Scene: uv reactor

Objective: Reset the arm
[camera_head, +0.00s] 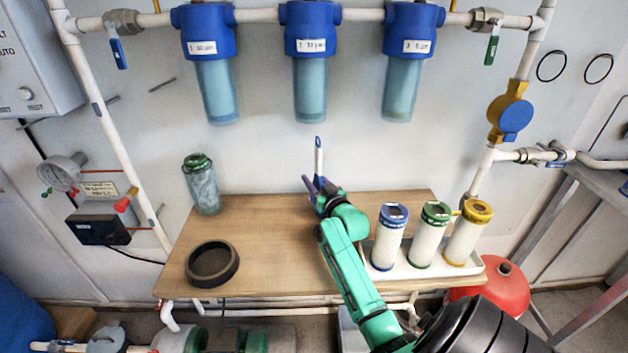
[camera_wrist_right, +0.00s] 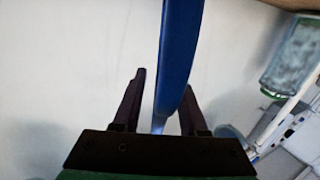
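My right gripper (camera_head: 314,184) is above the middle of the wooden table, at the end of my green arm. In the right wrist view its two dark fingers (camera_wrist_right: 160,100) stand apart, so it is open. A slim upright item with a white body and blue top (camera_head: 318,157) rises just beyond the fingers in the head view. My left gripper is not in view.
The table (camera_head: 255,225) bears a dark ring (camera_head: 212,281), a green-capped jar (camera_head: 201,185) and a white tray (camera_head: 434,265) with three white cartridges. Blue filter housings (camera_head: 311,60) hang above on a pipe. A red tank (camera_head: 498,290) stands at the lower right.

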